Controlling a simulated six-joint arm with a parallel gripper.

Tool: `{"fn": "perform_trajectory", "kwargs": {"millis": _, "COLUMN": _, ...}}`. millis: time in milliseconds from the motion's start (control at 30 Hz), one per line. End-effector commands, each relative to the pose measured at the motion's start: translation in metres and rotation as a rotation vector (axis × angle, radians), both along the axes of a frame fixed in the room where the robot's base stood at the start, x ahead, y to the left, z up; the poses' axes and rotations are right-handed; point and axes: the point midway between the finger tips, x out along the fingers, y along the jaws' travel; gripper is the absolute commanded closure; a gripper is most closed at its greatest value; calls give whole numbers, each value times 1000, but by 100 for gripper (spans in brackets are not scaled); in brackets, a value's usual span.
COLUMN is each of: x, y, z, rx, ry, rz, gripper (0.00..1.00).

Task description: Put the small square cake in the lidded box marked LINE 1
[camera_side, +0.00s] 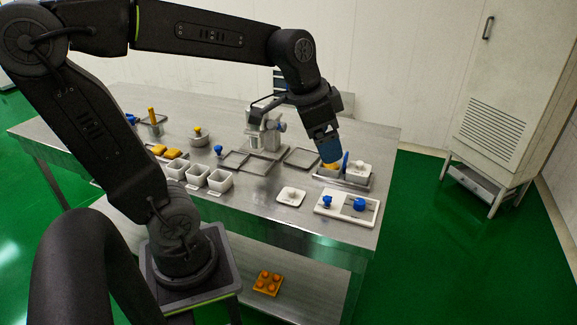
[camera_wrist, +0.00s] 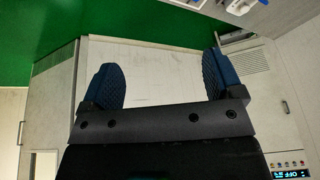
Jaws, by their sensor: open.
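My gripper (camera_side: 331,160) is at the right end of the table in the side view, with blue fingertips just over a small open box (camera_side: 326,173). The wrist view shows its two blue fingers (camera_wrist: 160,85) spread apart with nothing between them. A yellow-orange piece (camera_side: 333,167) shows at the open box below the fingertips; it is partly hidden, and I cannot tell whether it is the small square cake. A white lid with a knob (camera_side: 291,195) lies on the table. Beside the open box is a box with a white knobbed lid (camera_side: 358,169). No LINE 1 mark is readable.
A white board with two blue knobs (camera_side: 346,207) lies at the front right edge. Three white cups (camera_side: 197,176), yellow pieces (camera_side: 172,153) and flat grey frames (camera_side: 301,157) are further left. A metal machine (camera_side: 265,135) stands behind. An orange moulded piece (camera_side: 267,283) is on the lower shelf.

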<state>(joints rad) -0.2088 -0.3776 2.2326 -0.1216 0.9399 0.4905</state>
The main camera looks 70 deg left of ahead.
Motion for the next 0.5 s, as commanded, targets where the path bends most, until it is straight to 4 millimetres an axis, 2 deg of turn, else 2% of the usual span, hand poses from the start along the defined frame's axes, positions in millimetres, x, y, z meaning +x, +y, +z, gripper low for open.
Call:
{"fn": "perform_trajectory", "kwargs": {"millis": 33, "x": -20, "y": -14, "z": 1, "rx": -3, "ry": -30, "rz": 29, "gripper": 14}}
{"fn": "perform_trajectory", "kwargs": {"millis": 100, "x": -43, "y": -26, "z": -3, "rx": -17, "ry": -58, "rz": 84, "gripper": 14}}
{"fn": "perform_trajectory", "kwargs": {"millis": 200, "x": -67, "y": -37, "z": -10, "rx": -39, "ry": -94, "rz": 145, "gripper": 14}}
{"fn": "perform_trajectory", "kwargs": {"millis": 333, "x": -84, "y": -43, "z": -16, "rx": -62, "ry": -121, "rz": 195, "gripper": 14}}
{"fn": "perform_trajectory", "kwargs": {"millis": 500, "x": -88, "y": -44, "z": -18, "rx": -70, "ry": -127, "rz": 213, "gripper": 14}}
